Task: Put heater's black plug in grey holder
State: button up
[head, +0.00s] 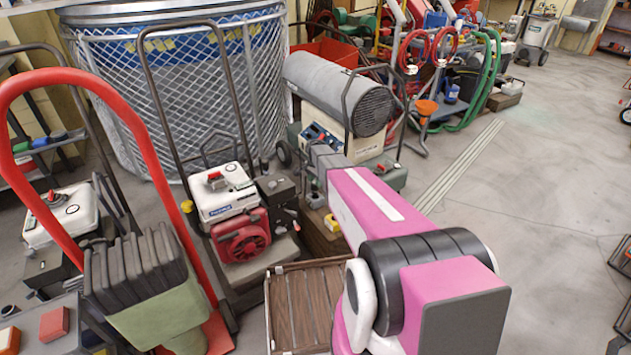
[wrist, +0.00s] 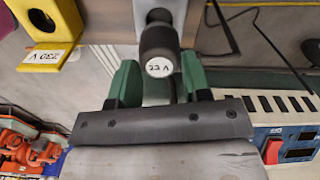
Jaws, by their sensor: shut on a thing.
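The heater (head: 340,92) is a large grey cylinder on a cream base with a blue control panel, at the upper middle of the head view. Part of its panel and red switch (wrist: 272,151) shows at the right of the wrist view. My gripper (wrist: 158,82) has green fingers, shut on the black plug (wrist: 157,42), which carries a white label. The light grey holder (wrist: 217,28) is behind and around the plug's far end in the wrist view. I cannot tell whether the plug is seated in it or only above it. In the head view my arm hides the plug.
A yellow holder (wrist: 42,58) labelled 230 V, with a dark hole, stands left of the plug; it also shows in the head view (head: 331,222). A black cable (wrist: 268,40) runs at the right. An engine unit (head: 232,215) and a wooden crate (head: 268,312) are close to my arm.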

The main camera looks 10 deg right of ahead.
jog(key=shift+f, duration=2.2)
jog(key=o, duration=1)
jog(key=shift+o, duration=0.2)
notch_tip(320, 180, up, 11)
jog(key=shift+f, duration=0.1)
jog(key=s+r+n, duration=0.3)
jog(key=s, duration=0.7)
jog(key=s+r+n, duration=0.2)
jog(key=s+n, duration=0.2)
jog(key=s, duration=0.6)
jog(key=s+r+n, duration=0.3)
jog(key=s+n, duration=0.1)
jog(key=s, duration=0.6)
jog(key=shift+s+r, duration=0.2)
jog(key=shift+r, duration=0.1)
jog(key=shift+a, duration=0.1)
